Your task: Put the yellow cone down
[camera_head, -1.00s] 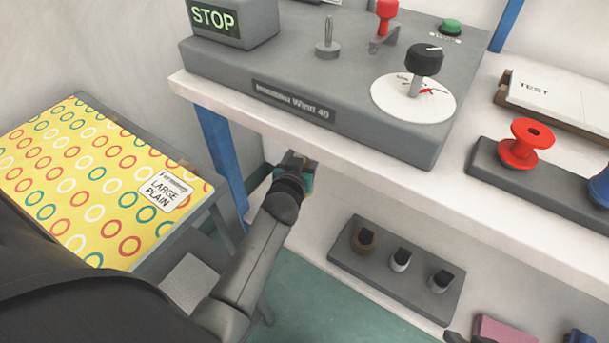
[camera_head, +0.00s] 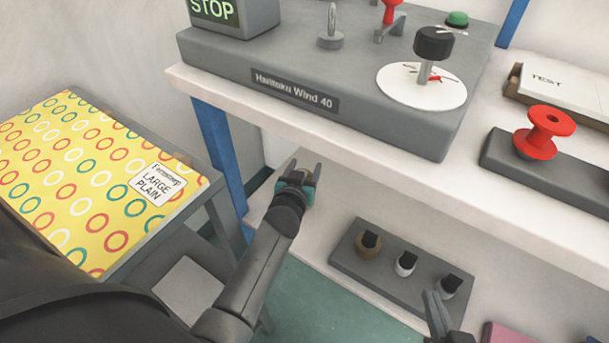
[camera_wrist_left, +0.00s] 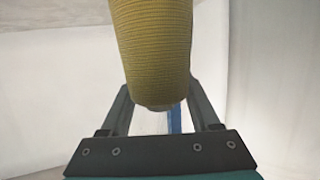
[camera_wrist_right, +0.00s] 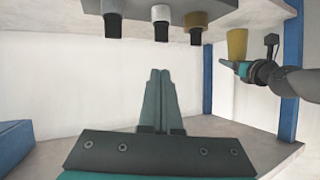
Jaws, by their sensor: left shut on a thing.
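The yellow cone (camera_wrist_left: 155,45) is a ribbed thread cone that fills the upper middle of the left wrist view. My left gripper (camera_wrist_left: 160,100) is shut on its narrow end. In the head view my left gripper (camera_head: 304,172) is under the front edge of the worktop, and the cone is mostly hidden. The right wrist view, which looks upside down, shows the cone (camera_wrist_right: 237,43) at the left gripper, with its wide end towards the lower shelf. I cannot tell whether it touches the shelf. My right gripper (camera_wrist_right: 158,90) has its fingers together, empty, near the lower rack.
A grey rack (camera_head: 342,248) with brown, white and grey spools stands on the lower shelf (camera_head: 345,200). The white worktop (camera_head: 225,88) above carries a grey winding machine (camera_head: 225,50). A blue leg (camera_head: 215,145) and a yellow patterned box (camera_head: 60,165) are to the left.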

